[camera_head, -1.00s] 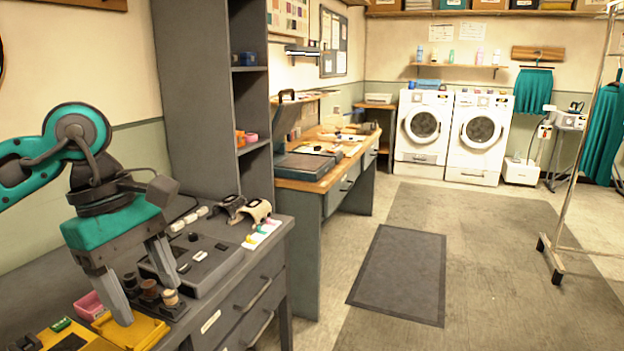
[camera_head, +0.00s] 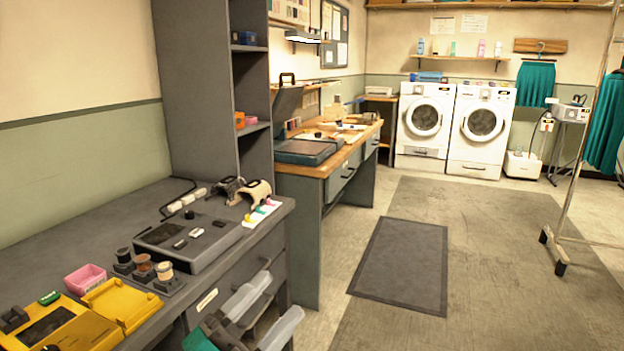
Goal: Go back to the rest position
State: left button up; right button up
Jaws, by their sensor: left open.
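My left gripper (camera_head: 280,296) shows at the bottom of the head view, in front of the grey bench's drawers. Its two pale fingers are apart with nothing between them. A bit of its teal body shows at the lower edge; the rest of the arm is out of view. My right gripper is not in view.
The grey bench (camera_head: 75,228) on the left bears an open yellow case (camera_head: 119,304), a pink box (camera_head: 85,279), several spools (camera_head: 144,264) and a grey device (camera_head: 187,240). A dark mat (camera_head: 402,265) lies on the open floor. A clothes rail (camera_head: 577,170) stands at right.

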pick_arm(q)
jog(key=s+a+f+n+g+y+b, duration=0.1)
jog(key=s+a+f+n+g+y, duration=0.2)
jog(key=f+n, duration=0.5)
jog(key=s+a+f+n+g+y+b, duration=0.1)
jog(key=s+a+f+n+y, duration=0.35)
jog(key=f, duration=0.75)
jog(key=s+a+f+n+g+y+b, duration=0.1)
jog(key=s+a+f+n+g+y, duration=0.1)
jog(key=s+f+n+y, duration=0.45)
notch_tip(320, 180, up, 6)
jog(key=w+a+p, duration=0.1)
jog(key=a+p, duration=0.1)
jog(key=p, duration=1.2)
jog(key=shift+a+r+n, duration=0.2)
jog(key=shift+a+n, duration=0.1)
jog(key=shift+a, duration=0.05)
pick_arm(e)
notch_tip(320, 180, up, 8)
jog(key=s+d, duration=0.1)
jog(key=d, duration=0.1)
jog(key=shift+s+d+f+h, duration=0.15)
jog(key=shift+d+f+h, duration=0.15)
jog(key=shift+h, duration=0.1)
